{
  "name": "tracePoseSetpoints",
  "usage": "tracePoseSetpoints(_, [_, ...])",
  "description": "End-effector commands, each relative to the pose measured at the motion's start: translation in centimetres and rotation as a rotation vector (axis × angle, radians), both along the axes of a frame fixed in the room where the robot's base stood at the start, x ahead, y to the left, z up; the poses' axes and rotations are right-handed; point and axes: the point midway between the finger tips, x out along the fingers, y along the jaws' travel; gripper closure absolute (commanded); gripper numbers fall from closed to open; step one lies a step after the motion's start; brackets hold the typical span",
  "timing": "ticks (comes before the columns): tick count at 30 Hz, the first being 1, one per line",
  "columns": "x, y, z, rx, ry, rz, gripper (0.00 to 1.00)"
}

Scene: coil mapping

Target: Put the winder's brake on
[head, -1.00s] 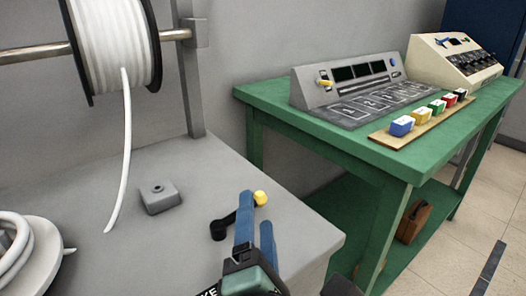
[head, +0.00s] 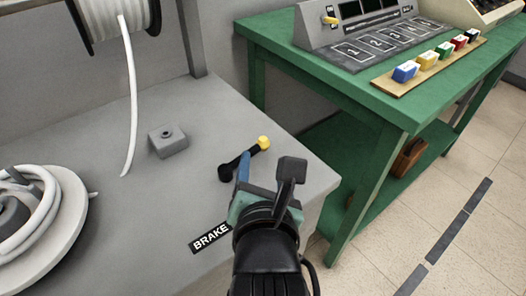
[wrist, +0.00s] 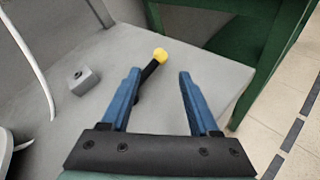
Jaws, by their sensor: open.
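The brake lever (head: 240,160) is a short black arm with a yellow knob (head: 264,142), on the grey winder table (head: 110,120) near its right edge. A black label reading BRAKE (head: 210,237) lies on the table in front of it. In the wrist view the lever (wrist: 148,76) runs up to its yellow knob (wrist: 159,54) between and beyond my blue fingers; its lower end is partly hidden by the left finger. My gripper (wrist: 156,78) is open and empty, its fingers pointing toward the lever. In the head view my gripper (head: 243,168) partly covers the lever's near end.
A small grey block (head: 168,141) sits left of the lever. A winder reel with white cord (head: 40,230) is at the left, and a spool (head: 110,15) hangs behind. A green bench (head: 400,115) with a console (head: 360,35) and coloured blocks stands right.

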Motion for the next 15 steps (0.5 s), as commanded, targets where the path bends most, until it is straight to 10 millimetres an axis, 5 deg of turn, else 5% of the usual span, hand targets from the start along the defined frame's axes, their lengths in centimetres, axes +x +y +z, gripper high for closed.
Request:
tracePoseSetpoints(6, [4.6,0.0,-1.8,-0.001,0.002,0.0,0.38])
tracePoseSetpoints(15, [8.4,0.0,-3.2,0.0,0.002,0.0,0.38])
